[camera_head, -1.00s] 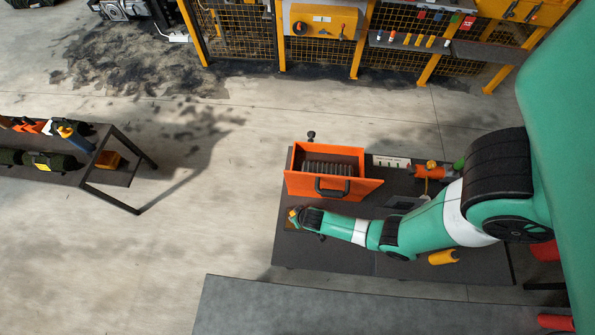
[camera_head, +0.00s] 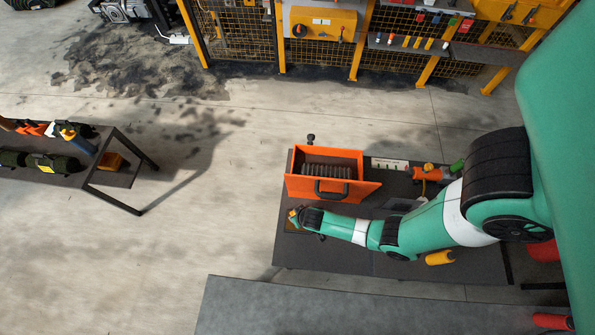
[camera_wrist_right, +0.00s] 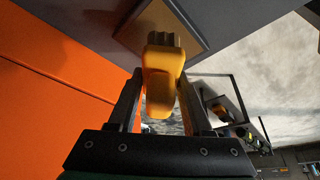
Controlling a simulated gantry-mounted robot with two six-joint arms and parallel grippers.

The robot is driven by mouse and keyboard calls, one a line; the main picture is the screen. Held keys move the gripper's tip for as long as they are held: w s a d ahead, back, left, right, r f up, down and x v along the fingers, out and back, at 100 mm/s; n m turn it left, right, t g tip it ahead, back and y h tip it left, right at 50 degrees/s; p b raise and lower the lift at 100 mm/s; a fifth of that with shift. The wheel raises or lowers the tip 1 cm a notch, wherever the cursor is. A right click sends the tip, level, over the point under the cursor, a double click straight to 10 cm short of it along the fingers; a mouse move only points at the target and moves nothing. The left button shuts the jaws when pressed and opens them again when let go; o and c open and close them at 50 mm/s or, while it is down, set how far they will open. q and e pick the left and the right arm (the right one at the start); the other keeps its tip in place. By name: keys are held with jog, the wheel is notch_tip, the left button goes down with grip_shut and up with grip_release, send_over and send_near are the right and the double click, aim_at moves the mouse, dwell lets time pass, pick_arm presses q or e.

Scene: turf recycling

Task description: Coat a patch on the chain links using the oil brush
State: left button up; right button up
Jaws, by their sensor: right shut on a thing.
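My right gripper (camera_wrist_right: 160,100) is shut on the yellow oil brush (camera_wrist_right: 160,86), seen in the right wrist view. The brush's short grey bristles point at a tan-edged dark plate (camera_wrist_right: 189,13); I cannot tell whether they touch it. In the head view the gripper (camera_head: 293,216) is low over the table, just in front of the left end of the orange box (camera_head: 350,189). The plate's edge (camera_head: 291,228) shows under it. A row of grey ridged pieces (camera_head: 325,171) lies in the box; I cannot tell whether these are the chain links. My left gripper is out of view.
The box's orange wall (camera_wrist_right: 50,80) is close on the left in the wrist view. A yellow cylinder (camera_head: 440,258) lies at the dark table's (camera_head: 320,258) front, below my forearm. An orange tool (camera_head: 430,174) lies behind. Open floor is on the left.

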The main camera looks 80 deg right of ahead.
jog(key=shift+r+p, duration=1.95)
jog(key=shift+r, duration=0.45)
jog(key=shift+f, duration=0.1)
